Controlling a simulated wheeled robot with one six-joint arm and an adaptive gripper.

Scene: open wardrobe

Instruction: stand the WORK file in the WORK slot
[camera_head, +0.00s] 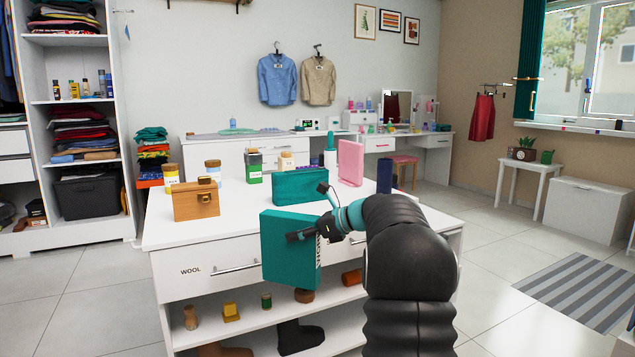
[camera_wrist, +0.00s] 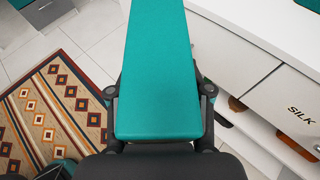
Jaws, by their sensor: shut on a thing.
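In the wrist view, the teal file (camera_wrist: 158,70) fills the middle between the fingers and extends away from the camera. I cannot make out a slot marked WORK in either view. A pink upright file or panel (camera_head: 351,162) and a dark blue one (camera_head: 384,176) stand at the dresser top's right side.
The white dresser top (camera_head: 228,228) holds a wooden box (camera_head: 196,199), a teal bag-like case (camera_head: 299,186) and several jars. Its drawers carry WOOL and SILK labels; open shelves below hold small items and boots. A patterned rug (camera_wrist: 62,108) lies on the tiled floor.

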